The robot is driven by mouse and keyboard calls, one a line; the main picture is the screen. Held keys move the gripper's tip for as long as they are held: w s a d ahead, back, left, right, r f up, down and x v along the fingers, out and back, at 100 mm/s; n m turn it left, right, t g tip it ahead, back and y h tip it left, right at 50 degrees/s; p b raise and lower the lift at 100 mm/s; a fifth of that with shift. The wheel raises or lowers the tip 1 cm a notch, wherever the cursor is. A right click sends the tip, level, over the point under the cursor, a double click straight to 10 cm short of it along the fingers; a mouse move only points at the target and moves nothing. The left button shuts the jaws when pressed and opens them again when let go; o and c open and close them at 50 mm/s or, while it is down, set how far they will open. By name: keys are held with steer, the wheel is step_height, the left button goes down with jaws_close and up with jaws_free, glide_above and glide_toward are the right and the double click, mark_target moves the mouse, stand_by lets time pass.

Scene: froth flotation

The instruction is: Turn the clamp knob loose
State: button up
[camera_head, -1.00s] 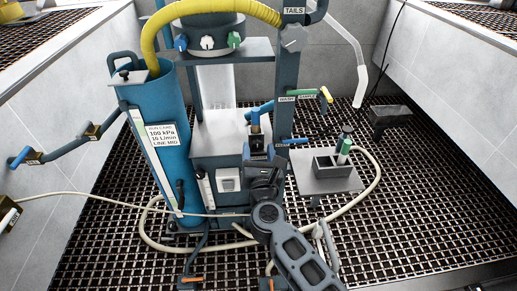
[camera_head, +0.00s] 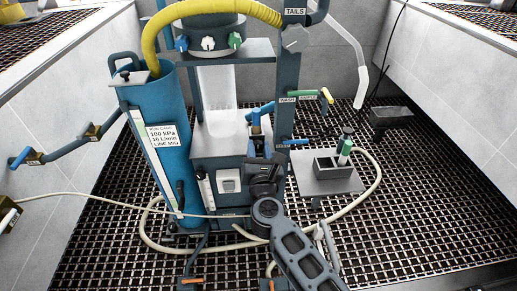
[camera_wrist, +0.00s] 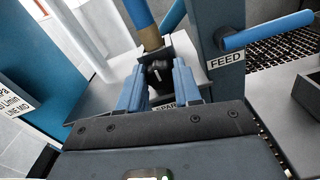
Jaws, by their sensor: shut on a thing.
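The clamp knob (camera_wrist: 156,72) is small and black with a pale mark on its face. In the wrist view it sits between the blue fingertips of my gripper (camera_wrist: 159,84), below a blue and brass pipe (camera_wrist: 145,28). My gripper is shut on the knob. In the head view my gripper (camera_head: 260,146) is at the front of the flotation column, below the blue-handled valve (camera_head: 258,112). The knob is hidden there by my gripper. A partly covered label (camera_wrist: 166,107) lies behind the fingers in the wrist view.
A dark upright post marked FEED (camera_wrist: 226,60) with a blue handle (camera_wrist: 266,30) stands close to the right. A blue cylinder (camera_head: 172,135) is to the left. A small side table (camera_head: 338,184) holds a grey block and a green-capped bottle. A pale hose (camera_head: 372,188) loops over the grating.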

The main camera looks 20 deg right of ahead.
steer(key=shift+c, duration=0.2)
steer(key=n+p, duration=0.2)
steer(key=n, duration=0.2)
steer(key=shift+r+n+p, duration=0.1)
steer(key=shift+n+p, duration=0.2)
steer(key=shift+p, duration=0.1)
steer(key=shift+n+p, duration=1.1)
steer(key=shift+n, duration=1.2)
steer(key=o, duration=1)
steer(key=shift+a, duration=0.1)
steer(key=shift+o, duration=0.2)
